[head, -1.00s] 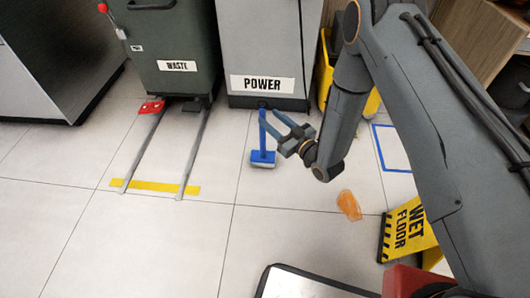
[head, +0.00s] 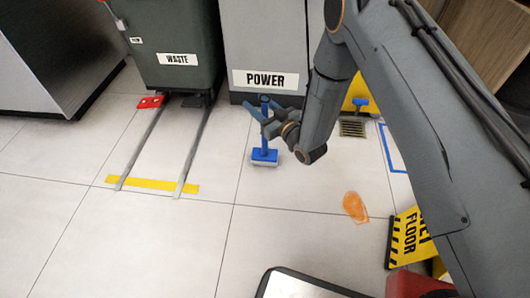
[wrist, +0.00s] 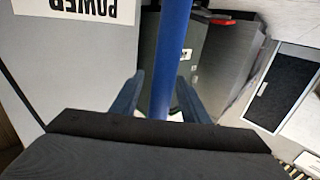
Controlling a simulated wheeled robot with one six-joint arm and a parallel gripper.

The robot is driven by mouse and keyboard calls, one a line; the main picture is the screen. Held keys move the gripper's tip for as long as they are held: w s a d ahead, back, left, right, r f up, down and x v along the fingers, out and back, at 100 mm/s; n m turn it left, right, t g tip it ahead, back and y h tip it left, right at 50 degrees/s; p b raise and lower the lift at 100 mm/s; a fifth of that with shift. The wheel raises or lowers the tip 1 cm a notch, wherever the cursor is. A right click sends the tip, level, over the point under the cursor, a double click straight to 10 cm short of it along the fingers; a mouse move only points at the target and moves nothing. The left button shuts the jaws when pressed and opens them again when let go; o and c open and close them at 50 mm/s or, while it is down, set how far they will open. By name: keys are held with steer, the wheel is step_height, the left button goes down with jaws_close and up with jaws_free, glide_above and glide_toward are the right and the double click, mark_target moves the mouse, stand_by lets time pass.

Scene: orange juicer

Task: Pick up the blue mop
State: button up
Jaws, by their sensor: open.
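The blue mop (head: 264,140) stands upright on the tiled floor in the head view, with its flat head (head: 264,156) on the floor in front of the power cabinet. My gripper (head: 256,109) is at the upper part of the mop handle. In the wrist view the blue handle (wrist: 170,60) runs upright between the two fingers of my gripper (wrist: 158,95). The fingers are apart, with a gap showing on either side of the handle. The lower handle and the mop head are hidden in the wrist view.
The grey power cabinet (head: 262,45) is close behind the mop. A green waste bin (head: 172,35) with rails stands to the left. An orange spill (head: 355,207) and a wet floor sign (head: 408,238) lie to the right. The floor at front left is clear.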

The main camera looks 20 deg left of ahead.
jaws_close()
